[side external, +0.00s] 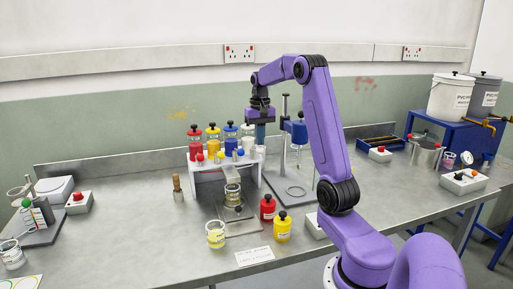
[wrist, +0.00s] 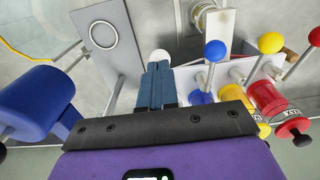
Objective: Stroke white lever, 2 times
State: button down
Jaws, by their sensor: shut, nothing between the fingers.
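The white lever's ball knob (wrist: 160,55) shows at the tips of my gripper (wrist: 158,68) in the wrist view. In the side view my gripper (side external: 260,142) points down just above the right end of the white nozzle gantry (side external: 203,178). Its blue-grey fingers are shut with nothing between them. They cover part of the knob, so I cannot tell whether they touch it. In the wrist view the blue knob (wrist: 215,50), yellow knob (wrist: 271,42) and red knob (wrist: 315,37) stand in a row to the right of the white one.
A stand with a blue motor head (side external: 298,131) is close to the right of my gripper. A beaker of yellow liquid (side external: 215,236), a red bottle (side external: 267,208) and a yellow bottle (side external: 283,229) stand in front.

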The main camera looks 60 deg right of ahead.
aim_at(260, 149)
jog(key=shift+f, duration=2.5)
jog(key=shift+r, duration=3.05)
jog(key=shift+r, duration=2.5)
